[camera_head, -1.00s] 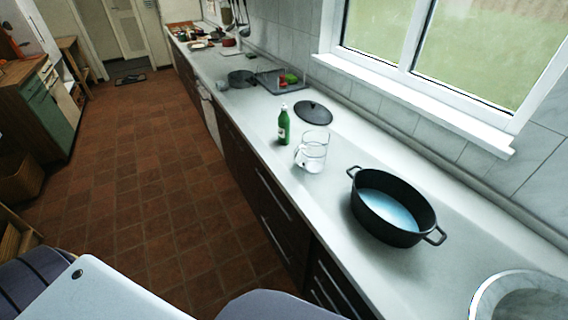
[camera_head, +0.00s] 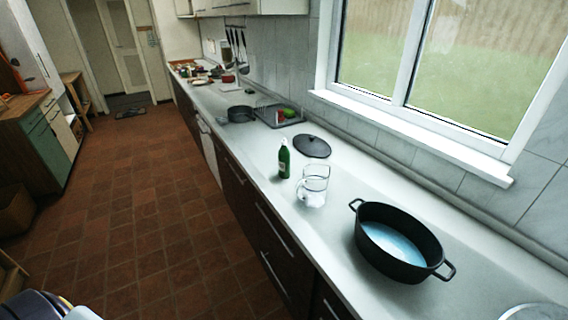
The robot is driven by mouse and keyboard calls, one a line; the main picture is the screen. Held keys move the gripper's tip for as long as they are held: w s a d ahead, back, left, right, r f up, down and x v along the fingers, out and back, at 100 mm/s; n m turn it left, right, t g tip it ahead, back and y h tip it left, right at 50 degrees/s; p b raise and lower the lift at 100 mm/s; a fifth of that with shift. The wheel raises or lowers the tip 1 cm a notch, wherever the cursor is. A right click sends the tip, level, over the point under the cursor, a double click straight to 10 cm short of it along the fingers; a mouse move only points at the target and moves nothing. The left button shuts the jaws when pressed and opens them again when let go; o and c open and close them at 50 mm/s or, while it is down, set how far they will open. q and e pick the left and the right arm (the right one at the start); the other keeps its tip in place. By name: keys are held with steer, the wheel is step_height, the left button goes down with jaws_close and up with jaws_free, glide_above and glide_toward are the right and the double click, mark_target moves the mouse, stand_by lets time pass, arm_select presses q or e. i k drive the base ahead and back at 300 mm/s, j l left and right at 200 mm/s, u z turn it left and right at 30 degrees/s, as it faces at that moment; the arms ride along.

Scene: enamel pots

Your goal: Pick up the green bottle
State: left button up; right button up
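The green bottle (camera_head: 284,160) stands upright on the light countertop (camera_head: 262,190), close to its front edge. It has a pale cap and a light label. A clear glass jug (camera_head: 313,186) stands just to its right and nearer to me. Neither of my grippers shows in the head view. Only small parts of my own body show at the bottom left corner.
A black two-handled pot (camera_head: 398,240) with bluish liquid stands nearer on the counter. A black lid (camera_head: 312,146) lies behind the bottle, towards the window. A dark pan (camera_head: 240,114) and a tray (camera_head: 277,117) with red and green items stand farther along. The tiled floor (camera_head: 150,220) at left is clear.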

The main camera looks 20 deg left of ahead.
mark_target(283, 154)
steer(key=k+j+z, duration=0.2)
steer(key=j, duration=0.35)
steer(key=k+j+z, duration=0.15)
steer(key=j, duration=0.35)
steer(key=k+j+z, duration=0.2)
steer(key=j, duration=0.3)
steer(key=k+j+z, duration=0.2)
steer(key=j, duration=0.25)
steer(key=k+j+z, duration=0.15)
steer(key=j, duration=0.3)
steer(key=k+j+z, duration=0.2)
steer(key=k+j, duration=0.15)
